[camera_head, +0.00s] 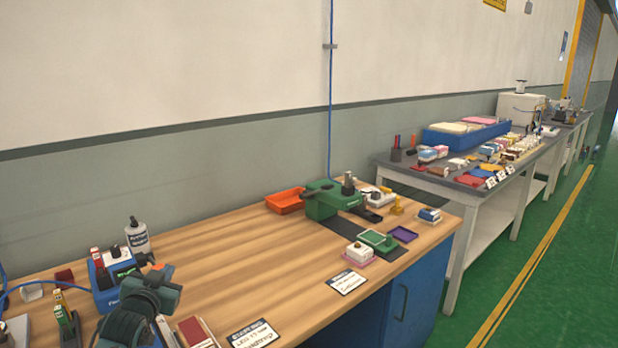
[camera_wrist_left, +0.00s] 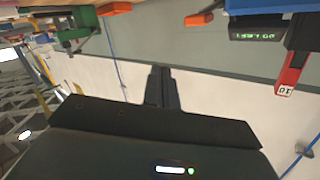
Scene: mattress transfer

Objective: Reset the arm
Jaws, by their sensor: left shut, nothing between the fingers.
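My left arm comes into the head view at the lower left, and its dark wrist stands over the near left part of the wooden bench (camera_head: 230,270), right of a blue device (camera_head: 118,268). In the wrist view, which is upside down, my left gripper (camera_wrist_left: 161,72) is shut, with its dark fingers together and nothing between them. It points toward the wall, clear of all objects. The blue device also shows in the wrist view (camera_wrist_left: 262,20), with a lit display. My right gripper is not in either view.
A white bottle (camera_head: 138,238) stands behind the blue device. A green machine (camera_head: 328,200), an orange tray (camera_head: 285,201) and a green tray (camera_head: 378,240) are at the bench's far end. The bench middle is clear. A grey table (camera_head: 455,170) with many goods stands beyond.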

